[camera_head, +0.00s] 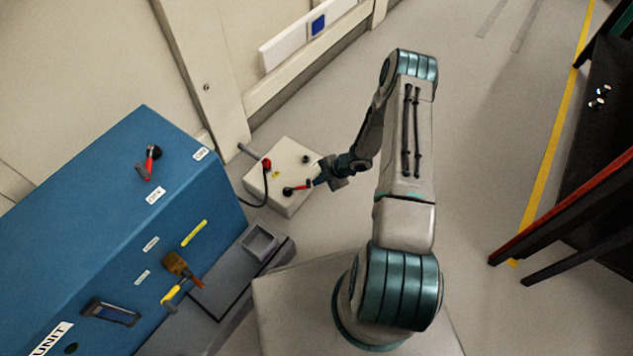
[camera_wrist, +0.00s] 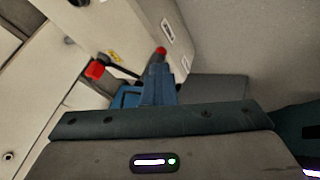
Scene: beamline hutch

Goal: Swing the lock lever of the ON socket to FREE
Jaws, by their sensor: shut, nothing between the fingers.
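A pale box (camera_head: 283,207) stands on the floor beside the blue cabinet; it also shows in the wrist view (camera_wrist: 150,15). A lever with a red handle (camera_head: 301,187) and a black pivot lies on its near side. Its red end (camera_wrist: 161,50) shows at my fingertips in the wrist view. A red plug-like knob (camera_head: 267,163) with a black cable is on the box, also in the wrist view (camera_wrist: 96,69). I cannot read which socket is ON. My gripper (camera_head: 317,182) is shut and empty, right beside the lever's red end; contact is unclear.
The blue cabinet (camera_head: 90,200) at the left carries another red-handled lever (camera_head: 150,162), labels and hanging tools. A grey tray (camera_head: 261,238) sits on a ledge at its foot. A dark red-edged bench (camera_head: 590,200) stands right.

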